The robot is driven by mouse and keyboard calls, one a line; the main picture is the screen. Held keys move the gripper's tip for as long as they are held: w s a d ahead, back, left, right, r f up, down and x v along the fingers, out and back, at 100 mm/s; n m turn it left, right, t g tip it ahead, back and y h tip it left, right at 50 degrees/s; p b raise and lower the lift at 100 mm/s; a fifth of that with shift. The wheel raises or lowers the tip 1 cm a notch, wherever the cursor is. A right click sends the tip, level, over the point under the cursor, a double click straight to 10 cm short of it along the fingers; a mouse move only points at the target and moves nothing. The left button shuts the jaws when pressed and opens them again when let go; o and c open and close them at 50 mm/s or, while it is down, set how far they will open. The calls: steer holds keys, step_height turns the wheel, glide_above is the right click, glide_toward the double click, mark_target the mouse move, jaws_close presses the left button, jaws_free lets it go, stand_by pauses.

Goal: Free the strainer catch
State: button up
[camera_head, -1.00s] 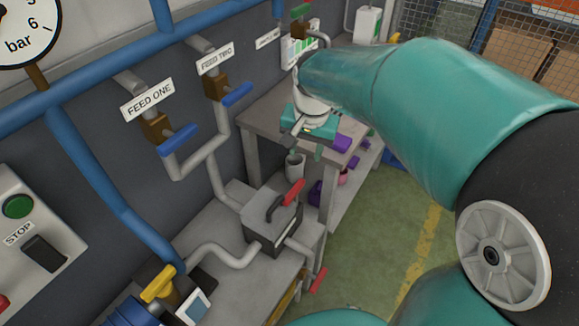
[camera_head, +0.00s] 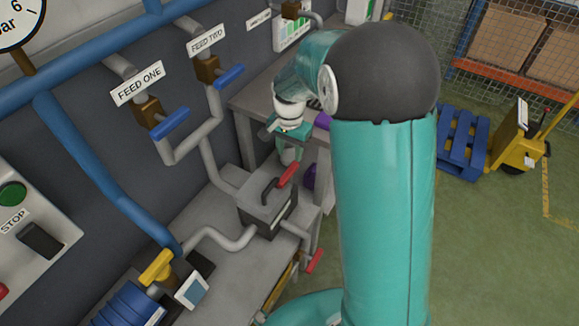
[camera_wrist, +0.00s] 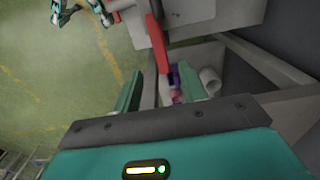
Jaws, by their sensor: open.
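The strainer is a grey box (camera_head: 262,212) with a black handle on its lid, on the bench's pipework. A red catch lever (camera_head: 288,174) sticks up at its far side. My gripper (camera_head: 287,157) is just beyond and above this lever in the head view, pointing down. In the wrist view its two teal fingers (camera_wrist: 159,88) stand apart with nothing gripped. A red lever (camera_wrist: 154,42) shows ahead of the gap between them; I cannot tell whether it touches a finger. Another red handle (camera_head: 315,261) hangs at the bench's front edge.
Blue valve levers marked FEED ONE (camera_head: 170,124) and FEED TWO (camera_head: 230,76) project from the wall at left. A yellow valve handle (camera_head: 157,268) sits on the near pipe. A grey table (camera_head: 262,95) stands behind my gripper.

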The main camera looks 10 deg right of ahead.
mark_target(290, 170)
step_height(290, 170, down, 8)
steer(key=shift+r, duration=0.1)
jaws_close()
